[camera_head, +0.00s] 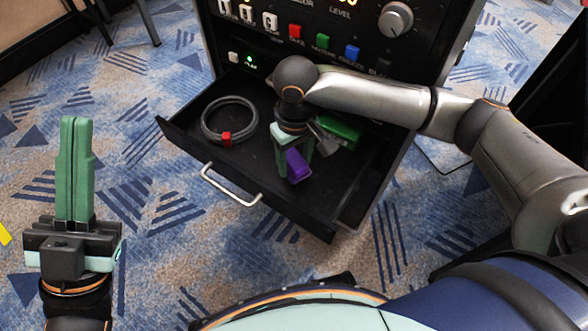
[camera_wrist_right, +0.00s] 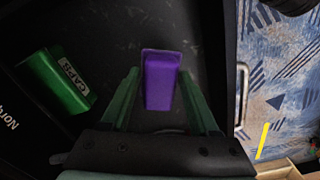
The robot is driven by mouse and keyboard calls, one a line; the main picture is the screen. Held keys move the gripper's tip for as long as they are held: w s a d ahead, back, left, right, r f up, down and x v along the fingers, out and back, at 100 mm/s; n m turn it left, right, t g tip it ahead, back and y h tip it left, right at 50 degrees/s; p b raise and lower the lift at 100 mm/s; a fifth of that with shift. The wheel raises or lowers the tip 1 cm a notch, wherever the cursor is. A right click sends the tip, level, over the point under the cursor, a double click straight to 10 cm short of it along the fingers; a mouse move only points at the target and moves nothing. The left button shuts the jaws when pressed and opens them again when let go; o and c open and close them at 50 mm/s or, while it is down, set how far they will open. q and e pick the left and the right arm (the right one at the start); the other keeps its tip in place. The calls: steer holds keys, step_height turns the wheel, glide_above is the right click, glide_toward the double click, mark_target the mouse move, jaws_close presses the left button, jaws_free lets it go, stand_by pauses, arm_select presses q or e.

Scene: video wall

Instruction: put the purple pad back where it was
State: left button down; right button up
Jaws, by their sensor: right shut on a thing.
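The purple pad (camera_head: 298,167) is inside the open black drawer (camera_head: 258,186), toward its front right part. My right gripper (camera_head: 294,163) reaches down into the drawer and is shut on the pad. In the right wrist view the pad (camera_wrist_right: 160,80) sits between the two green fingers (camera_wrist_right: 160,88). I cannot tell whether the pad touches the drawer floor. My left gripper (camera_head: 74,125) is shut and empty, above the carpet at the left, away from the drawer.
A coiled dark cable (camera_head: 229,119) with a red clip lies in the drawer's left part. A green box labelled CAPS (camera_wrist_right: 60,82) lies at the right, also visible in the head view (camera_head: 342,130). The cabinet front (camera_head: 325,25) with buttons and a knob stands behind.

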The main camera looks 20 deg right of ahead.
mark_target(294, 168)
steer(key=shift+w+a+f, duration=0.1)
steer(key=shift+w+f, duration=0.15)
steer(key=shift+f, duration=0.15)
step_height(294, 168, down, 3)
steer(key=shift+b, duration=1.25)
steer(key=shift+r, duration=0.15)
steer(key=o, duration=1.2)
